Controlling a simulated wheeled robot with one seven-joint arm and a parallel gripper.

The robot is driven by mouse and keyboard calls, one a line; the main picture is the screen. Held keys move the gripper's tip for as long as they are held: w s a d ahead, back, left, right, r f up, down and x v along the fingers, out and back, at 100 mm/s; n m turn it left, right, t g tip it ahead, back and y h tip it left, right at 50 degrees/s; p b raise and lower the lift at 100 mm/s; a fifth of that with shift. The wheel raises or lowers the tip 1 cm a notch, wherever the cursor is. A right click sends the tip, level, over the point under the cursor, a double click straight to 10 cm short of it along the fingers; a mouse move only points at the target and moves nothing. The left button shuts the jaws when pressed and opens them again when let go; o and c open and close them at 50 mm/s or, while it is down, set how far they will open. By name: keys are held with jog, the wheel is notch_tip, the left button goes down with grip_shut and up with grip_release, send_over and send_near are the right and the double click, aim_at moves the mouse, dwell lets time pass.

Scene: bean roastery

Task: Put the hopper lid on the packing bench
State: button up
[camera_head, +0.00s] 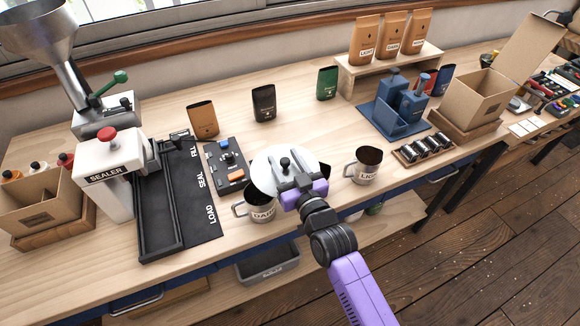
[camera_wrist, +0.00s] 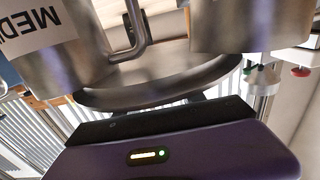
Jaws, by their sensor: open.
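The hopper lid (camera_head: 264,163) is a pale round disc with a black knob (camera_head: 285,163), over the packing bench (camera_head: 302,128) near its front edge. In the wrist view its metal disc (camera_wrist: 150,88) shows edge-on past my gripper. My gripper (camera_head: 289,174) is open, its fingers over the lid beside the knob. I cannot tell whether the lid rests on the bench or on a mug.
The sealer (camera_head: 112,165) with its dark mat and the hopper (camera_head: 42,45) stand left. A small control tray (camera_head: 226,165) lies left of the lid. Coffee bags (camera_head: 264,103) stand behind. A blue caddy (camera_head: 392,115) and a cardboard box (camera_head: 478,95) are right. Bare wood lies behind the lid.

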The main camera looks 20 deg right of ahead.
jog(key=shift+r, duration=0.4)
jog(key=s+b, duration=0.2)
jog(key=s, duration=1)
jog(key=shift+r+b, duration=0.15)
jog(key=shift+b, duration=0.15)
jog(key=s+f+g, duration=0.2)
jog(key=s, duration=2.3)
jog(key=shift+s, duration=0.2)
jog(key=shift+o, duration=0.3)
jog(key=s+r+g, duration=0.1)
jog(key=s+r, duration=0.2)
jog(key=s, duration=0.3)
jog(key=shift+s+r, duration=0.15)
jog(key=shift+s, duration=0.05)
